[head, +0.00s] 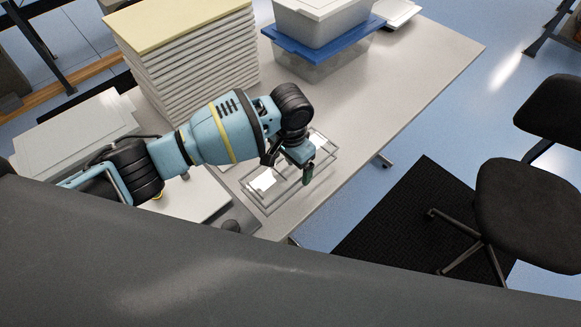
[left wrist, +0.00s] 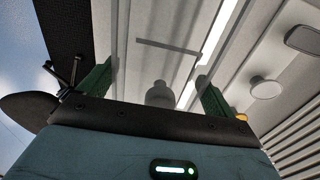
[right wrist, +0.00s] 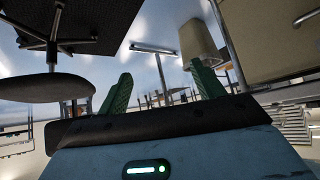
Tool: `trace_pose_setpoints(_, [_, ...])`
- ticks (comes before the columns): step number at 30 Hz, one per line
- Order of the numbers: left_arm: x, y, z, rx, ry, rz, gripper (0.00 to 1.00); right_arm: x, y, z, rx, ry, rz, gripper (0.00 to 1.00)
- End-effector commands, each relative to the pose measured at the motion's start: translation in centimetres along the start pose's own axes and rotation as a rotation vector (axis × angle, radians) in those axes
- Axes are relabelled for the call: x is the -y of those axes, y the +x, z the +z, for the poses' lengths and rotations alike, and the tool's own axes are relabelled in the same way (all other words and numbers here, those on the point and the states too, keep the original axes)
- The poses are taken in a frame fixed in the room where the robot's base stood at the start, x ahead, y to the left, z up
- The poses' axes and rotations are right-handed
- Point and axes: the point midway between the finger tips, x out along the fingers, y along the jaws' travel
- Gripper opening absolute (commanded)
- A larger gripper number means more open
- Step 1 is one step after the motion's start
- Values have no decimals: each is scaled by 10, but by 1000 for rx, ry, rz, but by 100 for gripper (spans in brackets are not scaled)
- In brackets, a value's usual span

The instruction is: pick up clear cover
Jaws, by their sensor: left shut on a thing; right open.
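The clear cover (head: 262,205) is a see-through rectangular box shape with bright reflections, at the near right part of the grey table. My left gripper (head: 307,172) is at its right side, shut on it. In the left wrist view the green fingers of my left gripper (left wrist: 157,88) stand wide apart, with the clear cover (left wrist: 170,47) hard to make out between and beyond them. I cannot tell whether the cover is lifted off the table. My right gripper (right wrist: 163,88) is open and empty in the right wrist view, away from the table top.
A tall stack of pale panels (head: 195,60) stands behind my left arm. A clear bin with a blue lid (head: 320,62) and a grey box on top stands at the back. A white flat press base (head: 190,205) lies left of the cover. The table's right part is bare.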

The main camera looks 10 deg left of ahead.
Motion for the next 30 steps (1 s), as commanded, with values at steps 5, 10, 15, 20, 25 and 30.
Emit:
trace_pose_setpoints(5, [-22, -12, 21, -4, 4, 0, 67, -1, -3, -14, -25, -3, 3, 68])
trace_pose_setpoints(10, [-51, -16, 50, -4, 3, -1, 67, -2, -5, -25, -46, -5, 6, 68])
trace_pose_setpoints(15, [-76, -18, 75, -4, 3, -1, 67, -3, -6, -30, -55, -6, 8, 68])
trace_pose_setpoints(20, [-94, -20, 93, -2, 3, 0, 67, -4, -7, -34, -61, -8, 10, 68])
trace_pose_setpoints(25, [-107, -21, 106, -2, 1, 0, 67, -4, -7, -36, -65, -10, 11, 68])
trace_pose_setpoints(30, [-112, -21, 112, -2, 0, -1, 67, -5, -7, -35, -64, -12, 12, 68])
